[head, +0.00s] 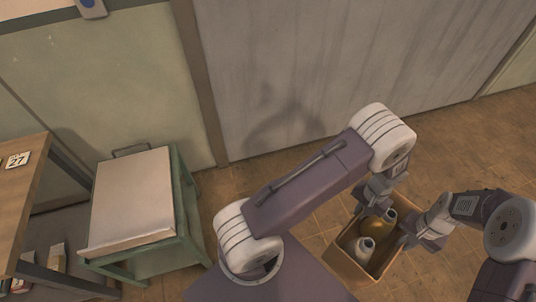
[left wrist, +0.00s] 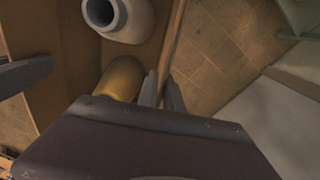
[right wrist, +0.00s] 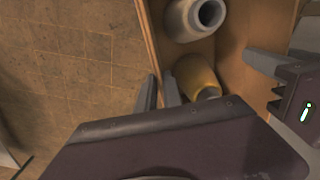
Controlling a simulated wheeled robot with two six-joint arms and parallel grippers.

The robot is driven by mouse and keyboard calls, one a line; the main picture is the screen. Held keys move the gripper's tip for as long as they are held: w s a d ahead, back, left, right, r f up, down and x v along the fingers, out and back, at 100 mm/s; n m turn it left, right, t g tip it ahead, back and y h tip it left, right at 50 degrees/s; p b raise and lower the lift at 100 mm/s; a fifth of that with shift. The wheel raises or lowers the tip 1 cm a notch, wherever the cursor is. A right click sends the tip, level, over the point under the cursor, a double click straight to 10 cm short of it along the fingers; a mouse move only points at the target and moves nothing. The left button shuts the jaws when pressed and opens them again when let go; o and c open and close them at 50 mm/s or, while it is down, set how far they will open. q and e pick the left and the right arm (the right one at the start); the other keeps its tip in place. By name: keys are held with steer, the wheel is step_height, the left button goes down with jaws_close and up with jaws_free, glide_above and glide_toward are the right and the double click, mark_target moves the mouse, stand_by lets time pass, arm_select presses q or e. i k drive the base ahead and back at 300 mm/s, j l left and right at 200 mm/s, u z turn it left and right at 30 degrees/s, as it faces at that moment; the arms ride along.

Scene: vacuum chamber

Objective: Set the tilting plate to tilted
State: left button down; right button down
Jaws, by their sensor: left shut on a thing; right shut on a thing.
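What looks like the tilting plate is a pale flat plate (head: 131,200) on a green stand (head: 187,205), left in the head view. It has a lip along its near edge and a dark handle (head: 130,150) at its far edge; I cannot tell its angle for sure. Both grippers are away from it. My left gripper (left wrist: 163,92) is shut on one wall of a tan box (left wrist: 173,38). My right gripper (right wrist: 160,92) is shut on the opposite wall of the same box (head: 352,267).
A wooden table (head: 20,190) stands left of the green stand. A grey wall (head: 300,80) closes the back. Tiled floor (head: 450,165) is open behind the box.

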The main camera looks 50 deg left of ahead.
mark_target(137, 196)
steer(key=i+j+u, duration=0.2)
steer(key=u, duration=0.25)
steer(key=i+j+u, duration=0.1)
steer(key=i+u, duration=0.15)
steer(key=u, duration=0.2)
steer(key=i+u, duration=0.25)
steer(key=u, duration=0.2)
steer(key=i+u, duration=0.2)
steer(key=u, duration=0.25)
steer(key=i+u, duration=0.9)
steer(key=i+l+u, duration=0.3)
steer(key=i+u, duration=0.2)
steer(key=i+j+u, duration=0.1)
steer(key=u, duration=0.4)
steer(key=i+j+u, duration=0.15)
steer(key=u, duration=0.35)
steer(key=i+u, duration=0.15)
steer(key=u, duration=0.35)
steer(key=i+u, duration=0.15)
steer(key=u, duration=0.35)
